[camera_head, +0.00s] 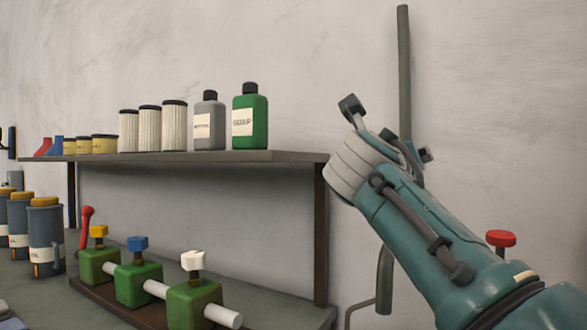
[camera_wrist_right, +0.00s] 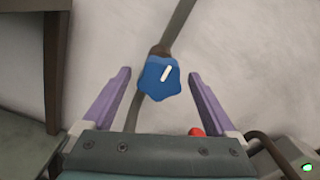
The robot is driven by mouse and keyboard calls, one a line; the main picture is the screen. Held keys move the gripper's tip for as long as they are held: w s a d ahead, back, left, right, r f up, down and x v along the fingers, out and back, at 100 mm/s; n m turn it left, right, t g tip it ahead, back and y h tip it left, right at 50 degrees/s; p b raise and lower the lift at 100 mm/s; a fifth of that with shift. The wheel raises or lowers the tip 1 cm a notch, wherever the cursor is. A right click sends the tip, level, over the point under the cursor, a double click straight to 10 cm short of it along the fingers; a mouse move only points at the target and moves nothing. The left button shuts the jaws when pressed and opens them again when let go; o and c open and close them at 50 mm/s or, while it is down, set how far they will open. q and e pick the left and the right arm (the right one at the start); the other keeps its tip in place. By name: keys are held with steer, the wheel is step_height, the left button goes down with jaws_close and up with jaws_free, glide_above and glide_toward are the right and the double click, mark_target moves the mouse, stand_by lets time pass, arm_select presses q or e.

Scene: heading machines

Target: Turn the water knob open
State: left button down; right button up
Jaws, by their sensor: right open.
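A blue star-shaped knob (camera_wrist_right: 156,86) with a white mark sits on a grey pipe (camera_wrist_right: 180,22) against the wall in the right wrist view. The mark slants up to the right. My right gripper (camera_wrist_right: 160,73) is open, with one purple finger on each side of the knob and visible gaps to it. I cannot tell how far the fingertips are from it in depth. In the head view my right gripper (camera_head: 385,130) is raised in front of the vertical pipe (camera_head: 404,75), and the blue knob is hidden there. My left gripper is not in view.
A red knob (camera_head: 500,239) shows behind my right arm. A shelf (camera_head: 290,156) with bottles and filters is left of the gripper. Below it, a bench (camera_head: 290,312) carries green valve blocks with yellow, blue and white knobs. The wall above is clear.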

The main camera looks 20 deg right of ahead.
steer(key=shift+w+d, duration=0.3)
steer(key=shift+d, duration=0.05)
steer(key=shift+c, duration=0.3)
steer(key=c, duration=1.3)
